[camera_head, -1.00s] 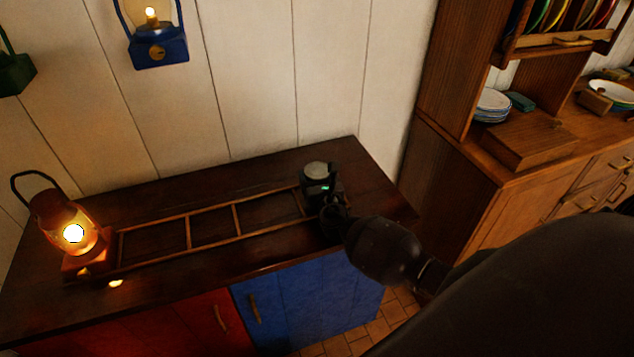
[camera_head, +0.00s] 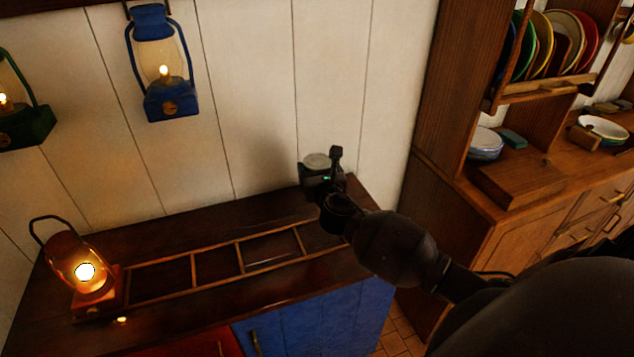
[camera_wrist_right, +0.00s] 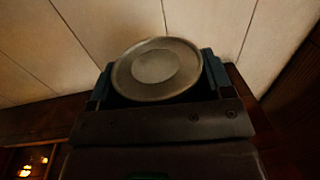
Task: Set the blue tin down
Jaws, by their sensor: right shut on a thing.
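The tin (camera_head: 316,161) has a round grey metal lid; its side looks dark, and I cannot make out blue on it. My right gripper (camera_head: 321,176) is shut on it and holds it upright, apparently above the back right part of the counter. In the right wrist view the lid (camera_wrist_right: 157,68) shows between the two fingers, with the tin's lower part hidden behind the gripper body. A low wooden rack (camera_head: 217,283) with several open compartments lies along the counter (camera_head: 190,226). My left gripper is out of view.
A lit orange lantern (camera_head: 88,281) stands at the rack's left end. A blue lantern (camera_head: 158,70) and a green lantern (camera_head: 22,118) hang before the pale plank wall. A wooden dresser with plates and a box (camera_head: 519,182) stands at the right. The rack's visible compartments look empty.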

